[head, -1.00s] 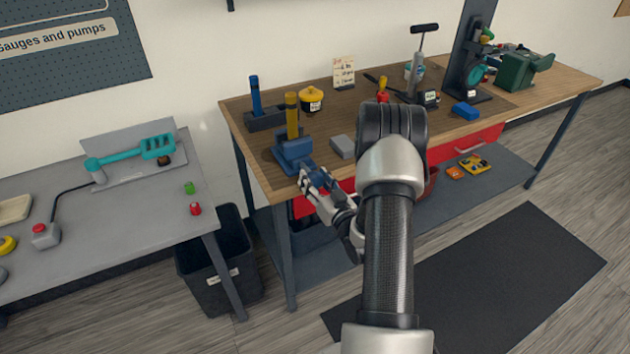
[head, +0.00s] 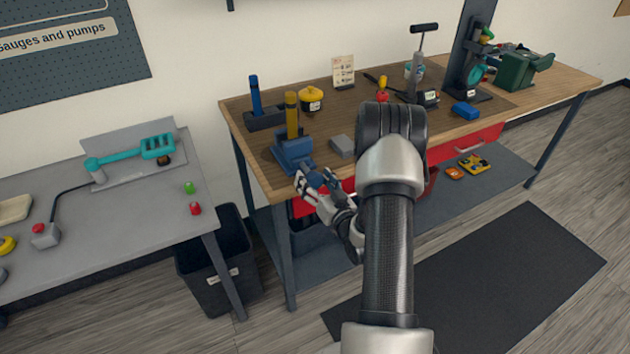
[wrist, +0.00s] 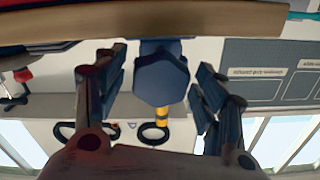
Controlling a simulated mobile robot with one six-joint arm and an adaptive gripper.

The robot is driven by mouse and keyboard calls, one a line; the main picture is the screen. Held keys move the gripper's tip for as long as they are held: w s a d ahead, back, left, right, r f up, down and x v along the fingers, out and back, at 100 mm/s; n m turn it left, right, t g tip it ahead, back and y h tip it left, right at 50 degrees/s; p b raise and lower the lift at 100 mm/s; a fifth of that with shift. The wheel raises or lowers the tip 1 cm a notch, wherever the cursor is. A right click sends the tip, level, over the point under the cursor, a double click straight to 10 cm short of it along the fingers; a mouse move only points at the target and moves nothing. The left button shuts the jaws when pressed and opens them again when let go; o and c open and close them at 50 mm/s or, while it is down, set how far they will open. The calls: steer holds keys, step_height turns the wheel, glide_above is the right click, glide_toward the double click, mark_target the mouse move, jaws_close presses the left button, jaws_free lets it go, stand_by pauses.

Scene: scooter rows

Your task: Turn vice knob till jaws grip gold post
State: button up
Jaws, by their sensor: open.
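The blue vice (head: 294,152) sits on the front left corner of the wooden bench. The gold post (head: 292,115) stands upright at the vice; from these views I cannot tell whether the jaws touch it. The vice's blue knob (head: 314,179) points out past the bench's front edge. In the wrist view the faceted knob (wrist: 161,78) is face-on, with part of the yellow post (wrist: 162,118) behind it. My gripper (head: 311,184) is open at the knob. In the wrist view its fingers (wrist: 161,85) stand either side of the knob, with gaps showing on both sides.
A grey block (head: 342,147) lies right of the vice, and a blue post in a dark holder (head: 265,120) stands behind it. A yellow-topped container (head: 311,98) is farther back. The bench's red drawer front (head: 468,146) is below the top. A grey table (head: 110,235) stands left.

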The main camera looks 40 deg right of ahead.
steer(key=v, duration=1.2)
